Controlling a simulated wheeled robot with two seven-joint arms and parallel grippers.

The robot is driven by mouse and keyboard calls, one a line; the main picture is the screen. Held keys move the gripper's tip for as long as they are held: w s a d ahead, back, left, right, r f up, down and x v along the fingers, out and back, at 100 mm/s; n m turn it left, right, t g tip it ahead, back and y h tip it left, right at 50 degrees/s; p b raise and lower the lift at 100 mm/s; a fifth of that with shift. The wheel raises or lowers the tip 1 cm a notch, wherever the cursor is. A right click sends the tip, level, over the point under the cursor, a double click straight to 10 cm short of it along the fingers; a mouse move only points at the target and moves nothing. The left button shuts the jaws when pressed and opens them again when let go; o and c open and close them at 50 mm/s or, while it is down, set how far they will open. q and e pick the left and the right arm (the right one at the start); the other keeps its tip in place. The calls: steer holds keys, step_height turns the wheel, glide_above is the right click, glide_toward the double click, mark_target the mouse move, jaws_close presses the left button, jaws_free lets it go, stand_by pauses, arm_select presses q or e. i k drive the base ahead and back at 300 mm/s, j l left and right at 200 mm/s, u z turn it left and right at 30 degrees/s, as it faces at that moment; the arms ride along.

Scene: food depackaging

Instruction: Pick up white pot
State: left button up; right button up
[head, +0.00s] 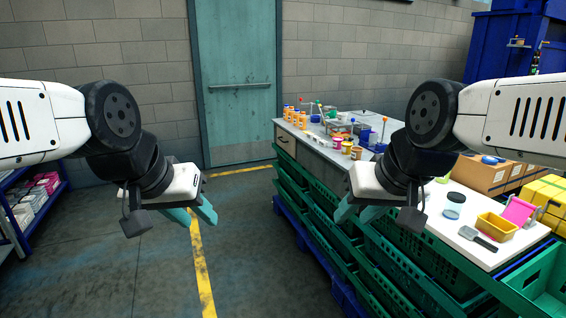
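I cannot make out a white pot for certain in the head view; the items on the workbench (312,139) are small, and my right arm hides part of it. Several small jars and pots, among them a yellow pot (357,153), stand near the bench's front edge. My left gripper (201,220) has teal fingers apart and empty, over the floor left of the bench. My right gripper (354,218) has teal fingers apart and empty, in front of the green crates and overlapping the bench in the picture.
Green crates (322,222) are stacked along the bench's front. A yellow tray (497,226), a dark spatula (478,239) and a pink item (519,211) lie on the near right worktop. A blue shelf (35,222) stands at left. The floor between is clear.

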mark_target(342, 117)
steer(key=i, duration=2.2)
steer(key=i+j+z, duration=0.1)
steer(key=i+z, duration=0.15)
steer(key=i, duration=0.3)
steer(key=i+j+z, duration=0.2)
steer(key=i, duration=0.35)
steer(key=i+j+z, duration=0.25)
steer(key=i, duration=0.25)
